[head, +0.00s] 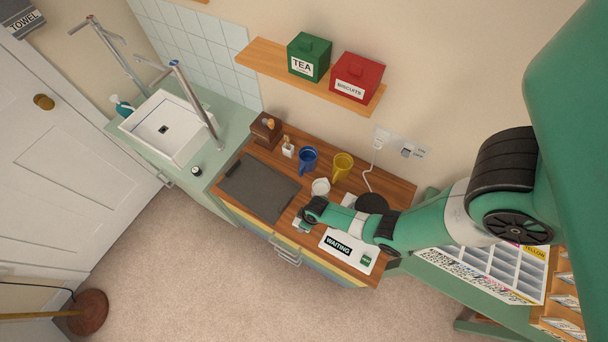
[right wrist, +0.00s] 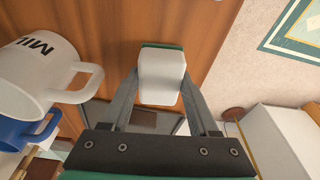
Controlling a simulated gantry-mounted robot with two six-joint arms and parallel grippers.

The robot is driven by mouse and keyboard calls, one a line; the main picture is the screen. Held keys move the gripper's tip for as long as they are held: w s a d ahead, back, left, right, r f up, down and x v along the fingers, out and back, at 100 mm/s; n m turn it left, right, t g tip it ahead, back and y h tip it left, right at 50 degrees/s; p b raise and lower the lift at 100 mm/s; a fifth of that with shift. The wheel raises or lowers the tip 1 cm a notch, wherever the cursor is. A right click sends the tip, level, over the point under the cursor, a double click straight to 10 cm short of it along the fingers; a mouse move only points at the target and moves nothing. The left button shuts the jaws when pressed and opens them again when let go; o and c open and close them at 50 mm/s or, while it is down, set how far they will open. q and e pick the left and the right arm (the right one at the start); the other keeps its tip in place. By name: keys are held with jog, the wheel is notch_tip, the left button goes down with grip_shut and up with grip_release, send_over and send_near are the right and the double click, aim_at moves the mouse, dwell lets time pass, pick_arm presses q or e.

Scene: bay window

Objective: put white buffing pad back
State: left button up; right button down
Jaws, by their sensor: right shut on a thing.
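My right gripper (right wrist: 162,85) is shut on a white block with a green edge (right wrist: 161,78), which looks like the white buffing pad. The block sits between the two fingers, with brown wood behind it. In the head view my right arm comes in from the right, and its gripper (head: 302,226) is low over the wooden counter (head: 280,153), left of a white board marked WAITING (head: 347,251). The pad is too small and covered there to make out clearly. My left gripper is not in view.
A white jug (head: 320,187), a blue mug (head: 308,160) and a yellow mug (head: 342,166) stand behind the gripper. The jug shows close at left in the wrist view (right wrist: 36,66). A dark grey mat (head: 258,187) lies left. A sorting tray (head: 500,266) is right.

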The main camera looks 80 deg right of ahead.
jog(key=shift+f, duration=0.25)
dwell(0.4)
jog(key=shift+c, duration=0.3)
grip_release()
jog(key=p+v, duration=0.9)
jog(key=v, duration=0.2)
jog(key=shift+r+p, duration=0.4)
